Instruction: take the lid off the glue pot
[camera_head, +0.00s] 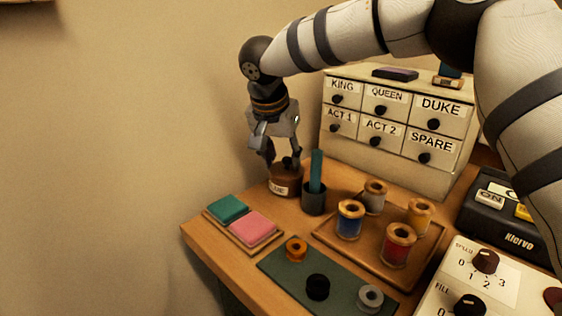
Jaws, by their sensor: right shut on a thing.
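The glue pot (284,187) is a squat brown pot with a pale label, at the back left of the table against the wall. Its lid has a dark knob on top, mostly hidden by fingers. My right gripper (284,160) points down over the pot and is shut on the lid's knob. The lid appears to sit on the pot; I cannot tell whether there is a gap. My left gripper is out of view.
A dark cup (314,200) with a teal stick stands close right of the pot. Ink pads (253,229) lie in front, and a wooden tray (345,250) holds several thread spools. A labelled drawer cabinet (395,153) stands behind.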

